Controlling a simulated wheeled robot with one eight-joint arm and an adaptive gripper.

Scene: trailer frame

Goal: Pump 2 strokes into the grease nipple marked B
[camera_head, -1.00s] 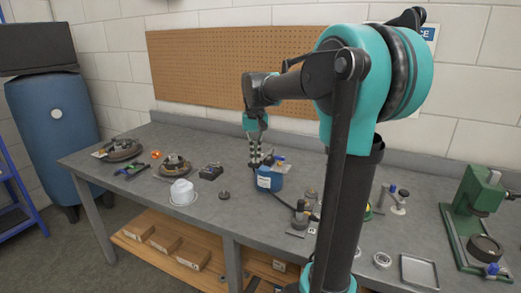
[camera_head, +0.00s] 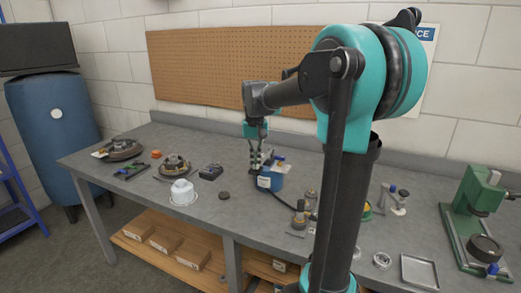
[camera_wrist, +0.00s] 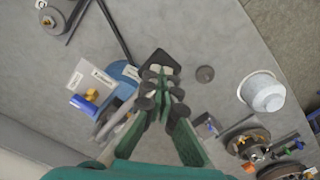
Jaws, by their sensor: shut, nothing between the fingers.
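My gripper (camera_head: 255,167) is shut and empty, pointing down at the left side of a blue container (camera_head: 270,181) with a white label. In the wrist view its fingertips (camera_wrist: 160,78) are together over a dark square patch beside the blue container (camera_wrist: 121,70). I cannot tell whether they touch anything. A black hose (camera_wrist: 115,32) runs from the container towards a small fitting on a block (camera_wrist: 54,18), which also shows in the head view (camera_head: 298,218). Small white tags are visible, but I cannot read a B. My fingers hide part of the container's top.
A white dome-shaped tub (camera_head: 183,194) and a dark disc (camera_head: 224,196) lie left of the container. Hub assemblies (camera_head: 175,165) stand farther left. A metal tray (camera_head: 418,271) and a green press (camera_head: 472,215) are at right. The bench (camera_head: 225,225) is clear towards its front left.

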